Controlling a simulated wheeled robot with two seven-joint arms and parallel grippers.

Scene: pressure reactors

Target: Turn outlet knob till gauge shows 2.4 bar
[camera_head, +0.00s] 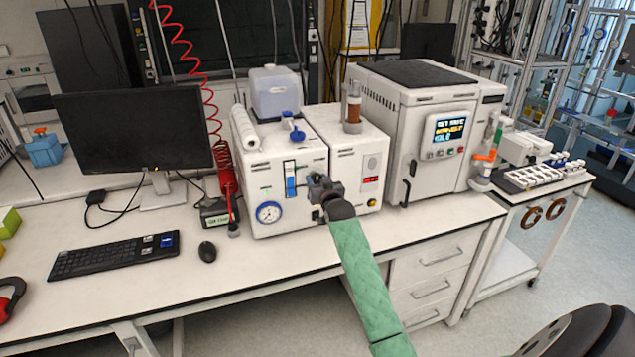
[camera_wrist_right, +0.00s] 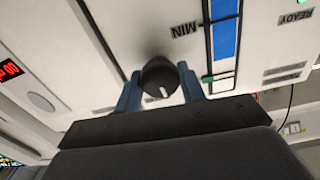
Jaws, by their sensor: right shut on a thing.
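The outlet knob (camera_wrist_right: 160,80) is a round black knob with a white mark on the white front panel, in the right wrist view. My right gripper (camera_wrist_right: 160,90) is shut on it, with one blue-grey finger on each side. In the head view my right gripper (camera_head: 320,188) is at the front of the white reactor unit (camera_head: 290,160) and hides the knob. The round pressure gauge (camera_head: 269,212) has a white dial and blue rim, low on the same front. Its needle reading is too small to make out. My left gripper is not in view.
A blue level strip (camera_wrist_right: 225,35) is beside the knob. A second white unit (camera_head: 368,155) with a red display stands to the right, then a larger machine (camera_head: 425,125) with a screen. A mouse (camera_head: 207,251) and keyboard (camera_head: 115,256) lie on the bench to the left.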

